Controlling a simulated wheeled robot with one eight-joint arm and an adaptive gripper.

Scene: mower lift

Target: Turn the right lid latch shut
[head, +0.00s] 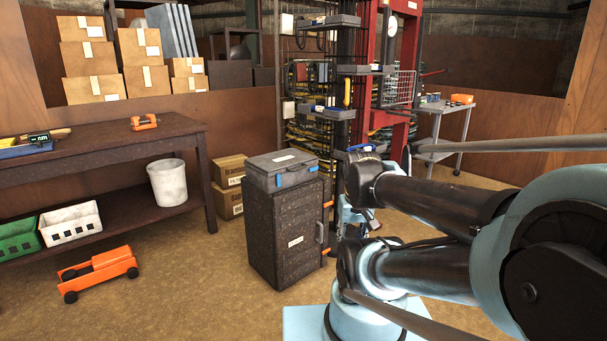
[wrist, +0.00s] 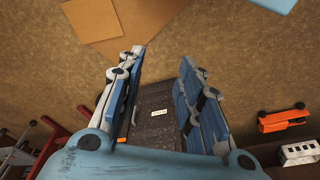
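A grey lidded case (head: 268,162) lies on a dark cabinet (head: 275,238) in the head view. A small blue latch piece (head: 279,181) shows on the case's front, towards the left. A smaller bluish piece shows near the front right corner; I cannot tell its position or whether it is the right latch. In the wrist view, the cabinet (wrist: 153,130) shows between my fingers. My gripper (wrist: 160,57) is open with nothing between its fingertips. In the head view the gripper is partly hidden behind my arm, right of the case and apart from it.
Orange tabs stick out at the cabinet's right side. A workbench (head: 90,152) with a white bucket (head: 167,183) stands left. An orange cart (head: 98,271) is on the floor. A red lift frame (head: 388,70) and a metal side table (head: 442,107) stand behind.

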